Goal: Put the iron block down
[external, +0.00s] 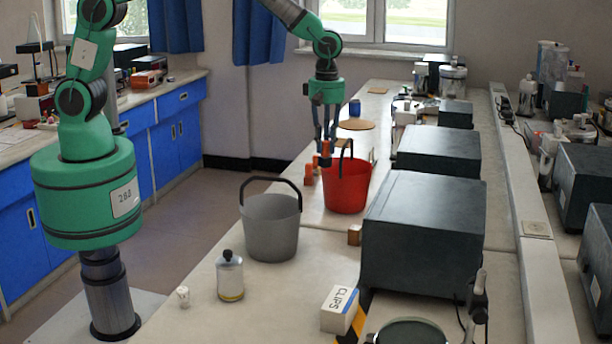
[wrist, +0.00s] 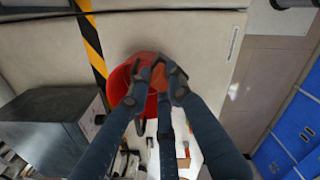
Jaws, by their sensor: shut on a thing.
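My gripper (external: 326,150) points down above the bench, at the left side of the red bucket (external: 347,190). It is shut on a small orange-brown block, the iron block (external: 325,161). In the wrist view the block (wrist: 158,76) sits between the fingertips, partly covered by them. The red bucket (wrist: 117,88) shows just left of and behind the fingers there. Whether the block touches anything below is hard to tell. A grey bucket (external: 271,228) with a dark handle stands nearer the camera.
Small orange-red blocks (external: 309,175) stand left of the red bucket. A brown block (external: 354,235) sits beside a large dark box (external: 424,235). A bottle (external: 230,276) and a clips box (external: 340,309) are nearer. A round brown disc (external: 356,125) lies behind. The bench's left edge is close.

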